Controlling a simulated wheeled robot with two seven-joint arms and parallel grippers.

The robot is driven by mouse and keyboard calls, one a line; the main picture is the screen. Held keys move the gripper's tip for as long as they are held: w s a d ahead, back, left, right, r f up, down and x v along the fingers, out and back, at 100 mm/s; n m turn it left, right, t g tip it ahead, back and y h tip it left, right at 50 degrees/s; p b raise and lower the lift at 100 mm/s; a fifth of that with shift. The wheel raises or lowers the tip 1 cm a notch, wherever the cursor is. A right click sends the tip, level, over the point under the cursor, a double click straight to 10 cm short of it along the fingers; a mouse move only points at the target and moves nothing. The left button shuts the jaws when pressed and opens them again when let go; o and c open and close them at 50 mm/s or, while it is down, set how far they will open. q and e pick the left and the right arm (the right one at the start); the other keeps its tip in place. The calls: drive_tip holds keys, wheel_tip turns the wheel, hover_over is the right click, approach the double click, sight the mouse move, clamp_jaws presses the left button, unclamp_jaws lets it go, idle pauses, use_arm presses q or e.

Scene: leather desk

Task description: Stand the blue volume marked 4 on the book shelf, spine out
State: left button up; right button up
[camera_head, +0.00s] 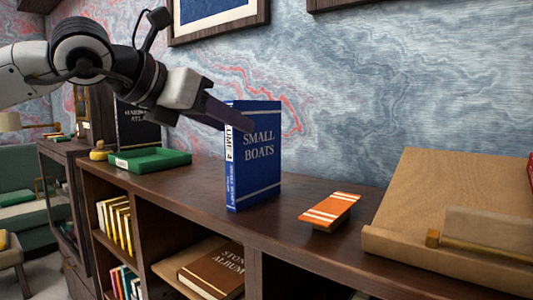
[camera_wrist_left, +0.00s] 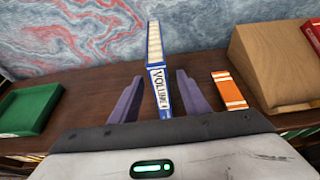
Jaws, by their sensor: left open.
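The blue volume (camera_head: 256,163) marked 4, titled "Small Boats", stands upright on top of the wooden cabinet. Its spine, with a white "Volume 4" label, faces front left in the head view. In the left wrist view the blue volume (camera_wrist_left: 158,83) stands between the two fingers of my left gripper (camera_wrist_left: 155,95). In the head view my left gripper (camera_head: 232,116) reaches in from the left at the book's upper part. The fingers are open, with a gap on each side of the book. The book shelf (camera_head: 88,203) appears to be the open compartments below the top. My right gripper is not seen.
A green tray (camera_head: 150,159) lies to the left on the cabinet top. An orange striped object (camera_head: 329,211) lies right of the book. A sloped wooden stand (camera_head: 440,200) fills the right. Yellow books (camera_head: 115,222) and a brown album (camera_head: 212,272) sit in compartments below.

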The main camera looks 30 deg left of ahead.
sight(256, 135)
use_arm(q)
drive_tip(key=shift+p+x, duration=0.6)
drive_tip(key=shift+x, duration=3.8)
drive_tip(key=shift+f, duration=0.1)
clamp_jaws()
